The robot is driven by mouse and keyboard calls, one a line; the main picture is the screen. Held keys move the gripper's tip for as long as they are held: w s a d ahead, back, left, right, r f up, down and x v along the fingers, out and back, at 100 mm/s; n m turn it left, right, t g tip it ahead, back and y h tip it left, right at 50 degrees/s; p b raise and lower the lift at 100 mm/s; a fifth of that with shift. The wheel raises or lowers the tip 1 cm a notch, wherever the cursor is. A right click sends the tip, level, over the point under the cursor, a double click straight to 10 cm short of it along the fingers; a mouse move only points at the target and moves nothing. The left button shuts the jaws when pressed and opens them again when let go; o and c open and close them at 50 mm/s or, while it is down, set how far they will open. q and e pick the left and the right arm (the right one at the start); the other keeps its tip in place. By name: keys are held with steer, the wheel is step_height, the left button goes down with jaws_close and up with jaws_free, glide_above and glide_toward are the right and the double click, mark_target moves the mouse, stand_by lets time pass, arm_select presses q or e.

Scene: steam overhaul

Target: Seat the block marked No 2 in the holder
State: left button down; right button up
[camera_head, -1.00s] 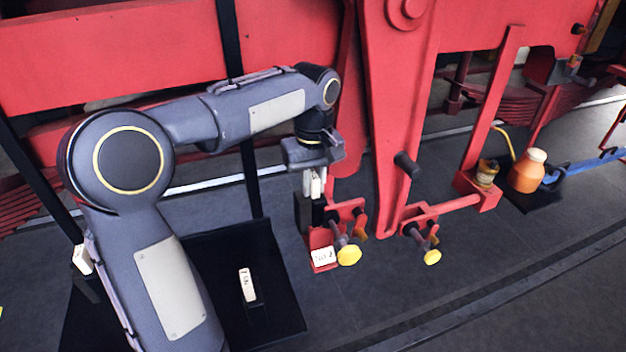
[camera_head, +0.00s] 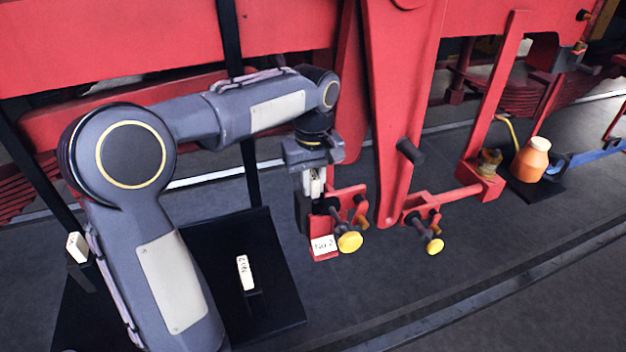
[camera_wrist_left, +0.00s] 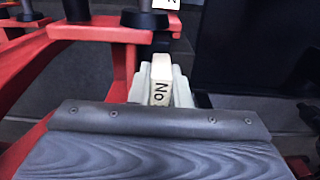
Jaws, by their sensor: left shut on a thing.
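My left gripper (camera_head: 313,186) points down in the head view and is shut on a pale block (camera_wrist_left: 161,82). In the left wrist view the block's face shows "No"; its number is hidden. The holder is a red bracket (camera_head: 346,191) with a white plate marked No 2 (camera_head: 323,245) at its front. The gripper and block are just above and behind that plate, at the holder's left side. The red bracket also shows in the left wrist view (camera_wrist_left: 100,30). I cannot tell whether the block touches the holder. My right gripper is not in view.
A pale marked block (camera_head: 245,272) stands on a black floor mat (camera_head: 285,290). Another pale block (camera_head: 77,247) is left of my arm. Yellow-ended knobs (camera_head: 350,242) stick out in front of the holder. Red beams (camera_head: 400,110) rise behind. An orange bottle (camera_head: 530,160) stands right.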

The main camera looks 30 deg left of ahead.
arm_select(q)
steer(key=shift+f, duration=0.15)
steer(key=c, duration=1.3)
jaws_free()
